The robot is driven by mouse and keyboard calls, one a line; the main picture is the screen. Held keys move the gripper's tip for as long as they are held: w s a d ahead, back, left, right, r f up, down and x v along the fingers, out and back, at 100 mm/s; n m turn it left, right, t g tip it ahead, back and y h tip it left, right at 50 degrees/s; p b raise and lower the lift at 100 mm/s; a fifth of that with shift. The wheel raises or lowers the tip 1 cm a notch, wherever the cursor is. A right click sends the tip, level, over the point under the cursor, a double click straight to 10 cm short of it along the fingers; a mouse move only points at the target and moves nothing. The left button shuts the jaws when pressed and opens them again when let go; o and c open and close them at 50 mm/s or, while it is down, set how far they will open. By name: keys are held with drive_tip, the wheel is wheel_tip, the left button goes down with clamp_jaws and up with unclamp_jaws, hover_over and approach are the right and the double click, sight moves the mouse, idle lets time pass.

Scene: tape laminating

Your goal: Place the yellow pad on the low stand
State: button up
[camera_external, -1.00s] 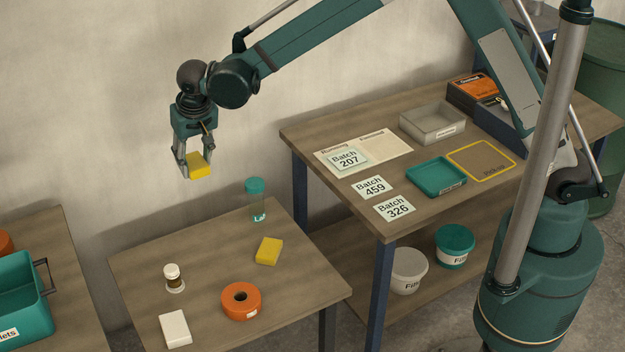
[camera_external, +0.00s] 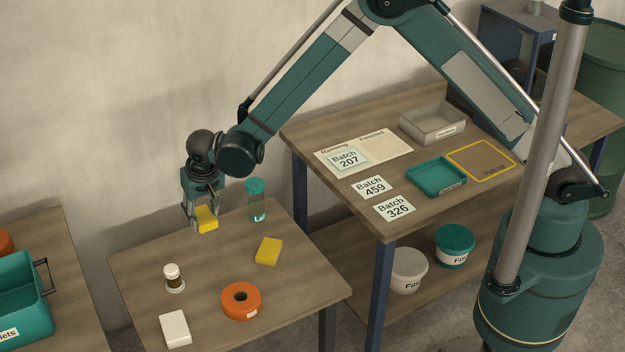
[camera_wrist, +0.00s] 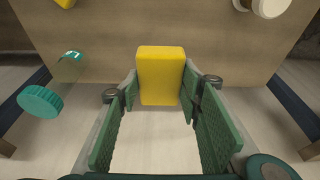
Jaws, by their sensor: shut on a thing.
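A yellow pad (camera_external: 207,219) is held between the fingers of my gripper (camera_external: 202,215). The low stand (camera_external: 215,275) is the low wooden table at the centre. In the external view the pad is by the stand's back edge; whether it touches the top I cannot tell. In the wrist view the pad (camera_wrist: 161,75) sits between the green fingers, across the line of the stand's edge (camera_wrist: 225,75). A second yellow pad (camera_external: 268,251) lies on the stand, right of and nearer than the held one.
A clear jar with a teal lid (camera_external: 256,200) stands close right of my gripper. An orange tape roll (camera_external: 241,301), a white-capped bottle (camera_external: 173,278) and a white block (camera_external: 175,329) are on the stand. A taller workbench (camera_external: 330,185) is at right.

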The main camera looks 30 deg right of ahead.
sight(208, 220)
drive_tip(key=shift+f, duration=0.15)
drive_tip(key=shift+f+b, duration=0.7)
drive_tip(key=shift+f, duration=2.4)
drive_tip(key=shift+f+b, duration=0.4)
drive_tip(key=shift+f, duration=1.45)
drive_tip(key=shift+f, duration=0.25)
drive_tip(key=o, duration=0.9)
drive_tip(key=shift+r, duration=0.1)
drive_tip(key=shift+c, duration=0.2)
drive_tip(key=shift+r, duration=0.1)
drive_tip(key=p+v, duration=0.2)
drive_tip(key=v, duration=1)
